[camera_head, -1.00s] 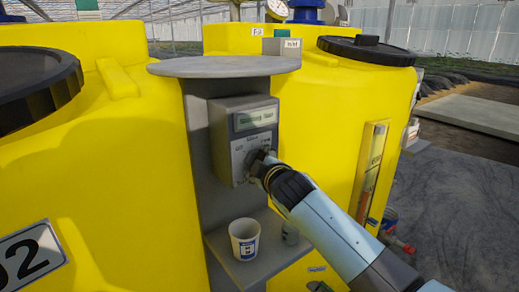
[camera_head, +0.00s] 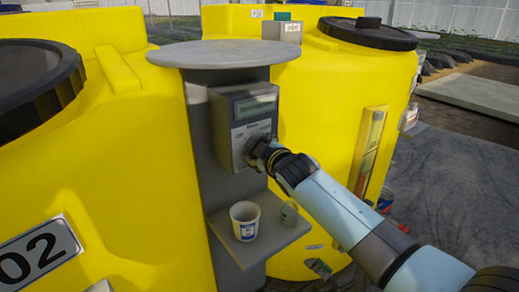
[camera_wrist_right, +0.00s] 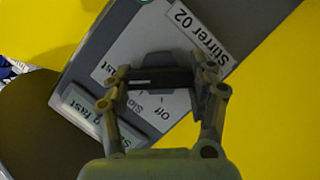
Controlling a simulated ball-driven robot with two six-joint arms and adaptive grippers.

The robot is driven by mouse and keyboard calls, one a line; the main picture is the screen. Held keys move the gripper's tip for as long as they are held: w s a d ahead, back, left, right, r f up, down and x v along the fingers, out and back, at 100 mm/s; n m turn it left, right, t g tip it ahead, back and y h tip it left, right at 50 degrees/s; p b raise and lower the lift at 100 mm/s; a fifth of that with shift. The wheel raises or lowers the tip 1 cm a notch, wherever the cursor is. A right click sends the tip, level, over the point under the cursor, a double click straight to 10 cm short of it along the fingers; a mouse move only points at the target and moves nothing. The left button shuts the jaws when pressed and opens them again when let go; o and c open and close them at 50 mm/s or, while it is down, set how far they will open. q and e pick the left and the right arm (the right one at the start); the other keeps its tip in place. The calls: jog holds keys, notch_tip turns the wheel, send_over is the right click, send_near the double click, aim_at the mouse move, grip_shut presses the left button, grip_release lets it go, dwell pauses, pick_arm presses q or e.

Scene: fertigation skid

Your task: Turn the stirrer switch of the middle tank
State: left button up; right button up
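The grey stirrer control box (camera_head: 228,140) stands under a round grey top beside the yellow tank marked 02 (camera_head: 120,150). My right gripper (camera_head: 259,152) is at the box's front face. In the right wrist view the panel reads "Stirrer 02", with Off, Slow and Fast marks. The black stirrer switch (camera_wrist_right: 160,78) spans between the fingertips of my right gripper (camera_wrist_right: 162,85), which seem to touch its ends. The display (camera_wrist_right: 88,112) is partly hidden; "fast" is readable. My left gripper is out of view.
A white paper cup (camera_head: 245,220) and a small grey padlock-like object (camera_head: 289,214) stand on a grey shelf (camera_head: 262,240) below the box. Another yellow tank (camera_head: 325,110) with a level gauge (camera_head: 369,150) stands close on the right. Open floor lies farther right.

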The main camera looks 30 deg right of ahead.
jog(key=o, duration=0.5)
jog(key=shift+c, duration=0.2)
jog(key=v, duration=1.2)
jog(key=shift+f, duration=0.15)
